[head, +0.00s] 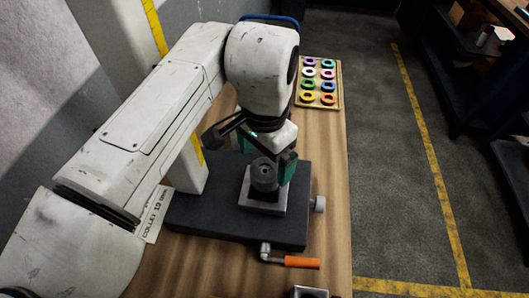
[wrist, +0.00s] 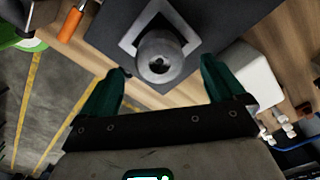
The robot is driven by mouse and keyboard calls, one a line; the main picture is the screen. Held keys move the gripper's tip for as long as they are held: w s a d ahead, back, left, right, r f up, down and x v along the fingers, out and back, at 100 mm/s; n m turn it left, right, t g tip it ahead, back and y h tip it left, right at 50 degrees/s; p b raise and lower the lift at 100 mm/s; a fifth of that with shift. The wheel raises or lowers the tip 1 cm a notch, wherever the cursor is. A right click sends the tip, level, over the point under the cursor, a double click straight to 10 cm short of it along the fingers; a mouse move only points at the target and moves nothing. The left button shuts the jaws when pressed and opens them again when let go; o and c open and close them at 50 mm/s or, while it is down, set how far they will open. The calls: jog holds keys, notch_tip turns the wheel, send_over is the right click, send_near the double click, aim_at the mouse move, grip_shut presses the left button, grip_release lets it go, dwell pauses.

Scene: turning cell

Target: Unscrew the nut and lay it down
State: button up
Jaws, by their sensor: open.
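The nut (head: 264,174) is a grey metal cylinder, upright on a light square plate (head: 247,207) on a dark block (head: 220,221). In the wrist view the nut (wrist: 160,57) shows end-on, with a dark hole in its middle. My gripper (head: 264,156) is open, with green-tipped fingers, close above the nut. In the wrist view my gripper (wrist: 163,67) has one finger to each side of the nut, with gaps on both sides. I cannot tell how far down the fingers reach beside it.
A crank with an orange handle (head: 302,262) sticks out at the block's front. A tray (head: 336,78) of coloured rings lies at the back of the wooden bench (head: 328,165). Bare wood lies between block and tray.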

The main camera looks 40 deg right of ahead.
aim_at(265, 171)
jog(key=shift+f+b, duration=1.55)
jog(key=shift+f, duration=0.65)
jog(key=shift+c, duration=0.3)
jog(key=c, duration=1.1)
jog(key=n+p, duration=0.2)
jog(key=shift+d+r+n, duration=0.1)
jog(key=shift+r+n, duration=0.15)
jog(key=shift+n, duration=0.05)
jog(key=n+p, duration=0.3)
jog(key=n, duration=0.1)
jog(key=shift+f+n+p, duration=0.1)
jog(key=shift+n+p, duration=0.35)
jog(key=shift+n, duration=0.55)
jog(key=shift+f+n, duration=0.15)
jog(key=shift+n, duration=0.15)
